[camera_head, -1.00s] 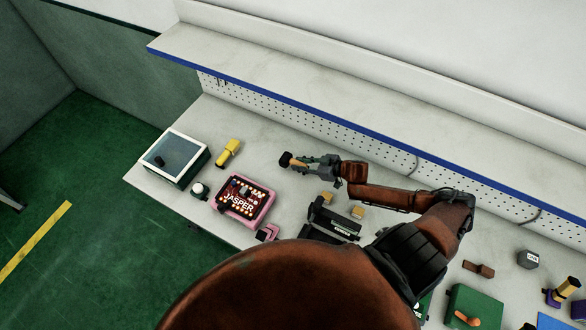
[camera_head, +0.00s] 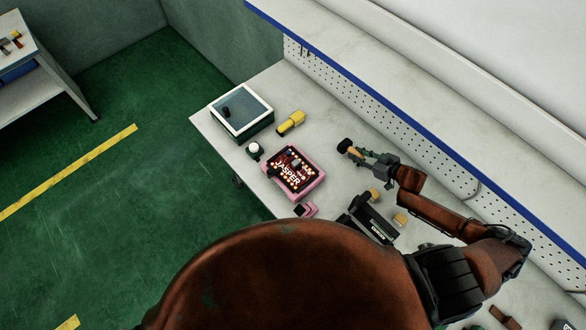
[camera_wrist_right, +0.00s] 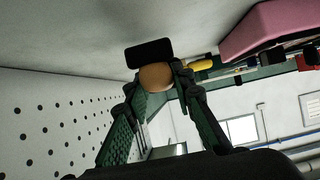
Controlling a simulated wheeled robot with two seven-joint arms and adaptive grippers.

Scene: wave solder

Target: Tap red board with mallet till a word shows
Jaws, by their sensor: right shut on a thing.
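The board (camera_head: 294,170) lies on the bench in a pink frame, its dark red face dotted with small parts and showing the word JASPER in white letters. My right gripper (camera_head: 366,157) is to the right of the board, apart from it, and shut on the tan handle of the mallet. The mallet's black head (camera_head: 344,145) points toward the left in the head view. The right wrist view shows the black mallet head (camera_wrist_right: 149,54) beyond my fingers (camera_wrist_right: 160,85), with the pink frame (camera_wrist_right: 265,30) at upper right. My left gripper is not in view.
A glass-topped box (camera_head: 243,110), a yellow tool (camera_head: 291,123) and a white-topped button (camera_head: 254,150) stand beyond the board. A black device (camera_head: 373,218) and a tan block (camera_head: 400,219) are nearer. A perforated panel and shelf run along the bench's back.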

